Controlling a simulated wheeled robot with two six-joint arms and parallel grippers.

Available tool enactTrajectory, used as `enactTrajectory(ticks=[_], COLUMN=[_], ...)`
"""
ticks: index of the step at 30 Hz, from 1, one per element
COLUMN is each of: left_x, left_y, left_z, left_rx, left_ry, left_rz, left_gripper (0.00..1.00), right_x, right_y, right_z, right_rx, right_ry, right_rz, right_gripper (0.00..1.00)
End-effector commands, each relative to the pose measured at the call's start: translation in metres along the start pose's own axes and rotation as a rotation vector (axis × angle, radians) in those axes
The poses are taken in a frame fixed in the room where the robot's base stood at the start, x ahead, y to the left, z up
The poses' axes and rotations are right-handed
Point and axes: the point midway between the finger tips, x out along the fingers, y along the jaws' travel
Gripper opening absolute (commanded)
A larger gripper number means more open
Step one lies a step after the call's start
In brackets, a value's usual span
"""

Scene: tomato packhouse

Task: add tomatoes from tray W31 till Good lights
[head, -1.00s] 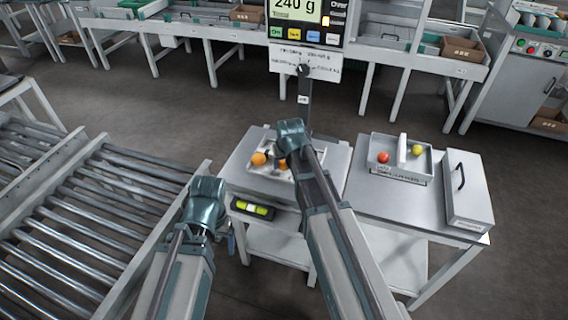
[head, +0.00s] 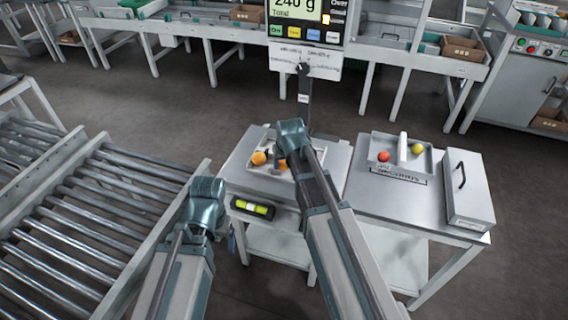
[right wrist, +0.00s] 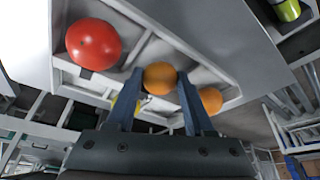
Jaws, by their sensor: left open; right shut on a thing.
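My right gripper (right wrist: 160,100) is shut on an orange tomato (right wrist: 160,76), low over the white tray (head: 256,171) on the scale. Another orange tomato (head: 259,158) lies in that tray. In the right wrist view a red tomato (right wrist: 93,44), an orange one (right wrist: 210,100) and a partly hidden yellow one (right wrist: 121,107) show around the fingers. The scale display (head: 296,5) reads 240 g, and an amber lamp (head: 326,19) is lit at its right. A divided tray (head: 428,161) on the right holds a red and a yellow tomato; its label is unreadable. My left gripper (head: 206,193) is open and empty.
A roller conveyor (head: 80,210) fills the left. A grey box with a handle (head: 469,188) stands right of the divided tray. The display post (head: 304,100) rises behind the scale. The table (head: 362,205) in front of the divided tray is clear.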

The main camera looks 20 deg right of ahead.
Motion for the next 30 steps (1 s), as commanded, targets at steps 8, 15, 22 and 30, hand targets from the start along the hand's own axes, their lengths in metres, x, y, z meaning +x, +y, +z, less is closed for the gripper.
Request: enactTrajectory(ticks=[8, 15, 22, 30], left_x=[0.0048, 0.0052, 0.0052, 0.0052], left_y=[0.0005, 0.0005, 0.0005, 0.0005], left_z=[-0.0003, -0.0003, -0.0003, -0.0003], left_rx=[0.0, 0.0, 0.0, 0.0], left_ry=[0.0, 0.0, 0.0, 0.0], left_rz=[0.0, 0.0, 0.0, 0.0], left_gripper=[0.89, 0.89, 0.89, 0.89], right_x=[0.0044, 0.0048, 0.0048, 0.0049], right_y=[0.0, 0.0, 0.0001, 0.0002], right_z=[0.0018, 0.002, 0.002, 0.0021], right_rx=[0.0, 0.0, 0.0, 0.0], right_ry=[0.0, 0.0, 0.0, 0.0], right_rz=[0.0, 0.0, 0.0, 0.0], right_gripper=[0.26, 0.74, 0.68, 0.68])
